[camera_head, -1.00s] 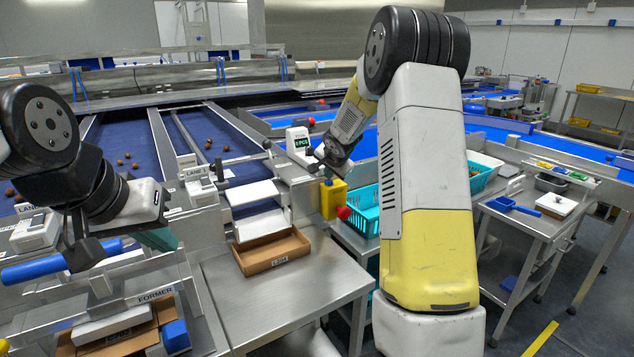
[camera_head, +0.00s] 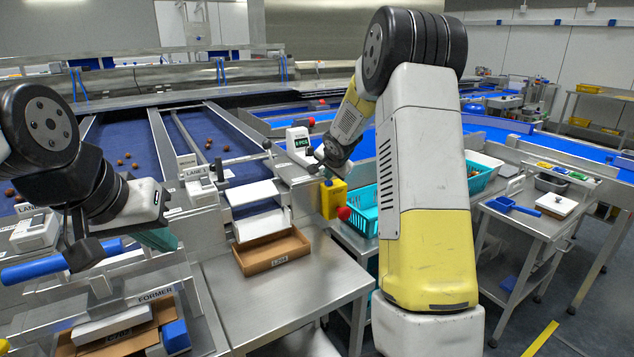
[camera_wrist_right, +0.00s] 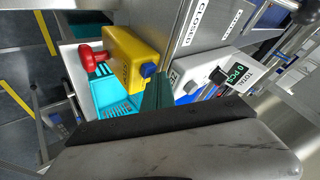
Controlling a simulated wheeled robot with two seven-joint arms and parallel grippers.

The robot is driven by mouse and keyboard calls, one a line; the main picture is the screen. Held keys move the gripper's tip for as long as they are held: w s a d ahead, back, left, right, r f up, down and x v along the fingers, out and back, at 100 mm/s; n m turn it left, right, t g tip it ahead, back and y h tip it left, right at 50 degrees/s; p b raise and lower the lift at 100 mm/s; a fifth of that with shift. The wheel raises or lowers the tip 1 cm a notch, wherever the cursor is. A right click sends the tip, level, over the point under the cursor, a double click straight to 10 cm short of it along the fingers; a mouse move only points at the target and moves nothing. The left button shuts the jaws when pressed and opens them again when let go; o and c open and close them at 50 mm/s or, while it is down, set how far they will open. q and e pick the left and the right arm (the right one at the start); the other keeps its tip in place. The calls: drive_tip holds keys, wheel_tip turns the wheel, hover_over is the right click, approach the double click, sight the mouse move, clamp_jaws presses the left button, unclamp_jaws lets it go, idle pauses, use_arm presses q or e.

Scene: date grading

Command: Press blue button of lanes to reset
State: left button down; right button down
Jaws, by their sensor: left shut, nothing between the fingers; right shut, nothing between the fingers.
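In the right wrist view a grey counter box (camera_wrist_right: 205,70) carries a display (camera_wrist_right: 238,73) reading 0 PCS, marked TOTAL, and a blue button (camera_wrist_right: 191,86). Beside it is a yellow box (camera_wrist_right: 124,58) with a red knob (camera_wrist_right: 88,58) and a blue button (camera_wrist_right: 148,70). My right gripper (camera_wrist_right: 158,90) is shut and empty, its teal fingers between the two boxes in the picture; I cannot tell whether they touch anything. The counter display (camera_head: 299,142) and yellow box (camera_head: 334,199) also show in the head view. My left gripper (camera_head: 158,238) is shut and empty near the left lane units.
A cardboard tray (camera_head: 272,263) stands under a white chute on the steel table (camera_head: 290,305). A turquoise crate (camera_head: 362,212) is behind the yellow box. Dates lie on the blue lanes (camera_head: 140,140). A side table (camera_head: 540,225) holds a blue scoop.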

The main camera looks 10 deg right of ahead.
sight(329, 182)
drive_tip(key=shift+r, duration=0.65)
drive_tip(key=shift+r, duration=0.1)
drive_tip(key=shift+r, duration=2.4)
